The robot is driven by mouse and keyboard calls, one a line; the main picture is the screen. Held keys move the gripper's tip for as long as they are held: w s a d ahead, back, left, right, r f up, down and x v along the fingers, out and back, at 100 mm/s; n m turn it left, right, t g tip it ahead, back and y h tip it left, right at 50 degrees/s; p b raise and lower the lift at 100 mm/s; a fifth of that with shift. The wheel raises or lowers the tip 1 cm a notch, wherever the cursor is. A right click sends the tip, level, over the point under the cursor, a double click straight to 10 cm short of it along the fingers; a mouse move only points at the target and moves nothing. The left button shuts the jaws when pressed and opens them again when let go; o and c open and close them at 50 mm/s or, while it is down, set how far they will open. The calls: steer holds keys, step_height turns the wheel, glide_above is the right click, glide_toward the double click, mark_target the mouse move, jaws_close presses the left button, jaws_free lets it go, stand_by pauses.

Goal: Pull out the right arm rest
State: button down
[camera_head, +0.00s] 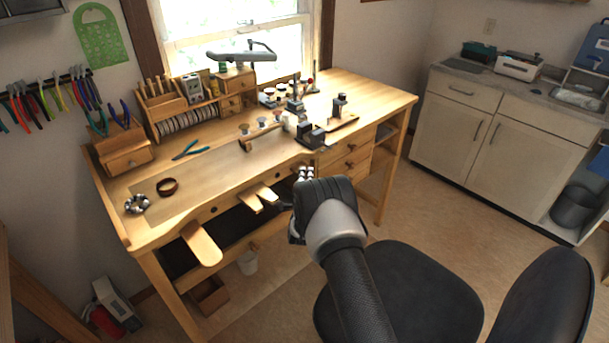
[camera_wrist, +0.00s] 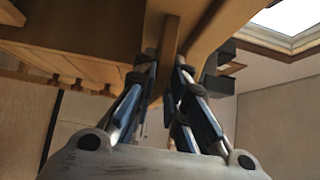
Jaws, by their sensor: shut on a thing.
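The wooden workbench (camera_head: 240,170) stands under the window. Its left arm rest (camera_head: 203,244) sticks out from the front edge at the left, and a wooden bench pin (camera_head: 258,196) juts out near the middle. My gripper (camera_wrist: 166,64) is at the front edge, to the right of the bench pin. In the wrist view its two fingers are shut on a narrow wooden edge, the right arm rest (camera_wrist: 171,38). In the head view my gripper and arm hide the right arm rest, so how far it stands out cannot be told there.
A black chair (camera_head: 410,295) stands close to my arm at the lower right. Drawers (camera_head: 350,162) are under the bench's right side. Tools and small boxes cover the bench's back. Open floor lies between the bench and the white cabinet (camera_head: 490,135).

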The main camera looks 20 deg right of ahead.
steer(key=s+d+p, duration=0.1)
steer(key=s+d, duration=0.3)
steer(key=s, duration=0.6)
steer(key=shift+p, duration=0.4)
steer(key=c, duration=1.6)
jaws_free()
steer(key=v, duration=1.2)
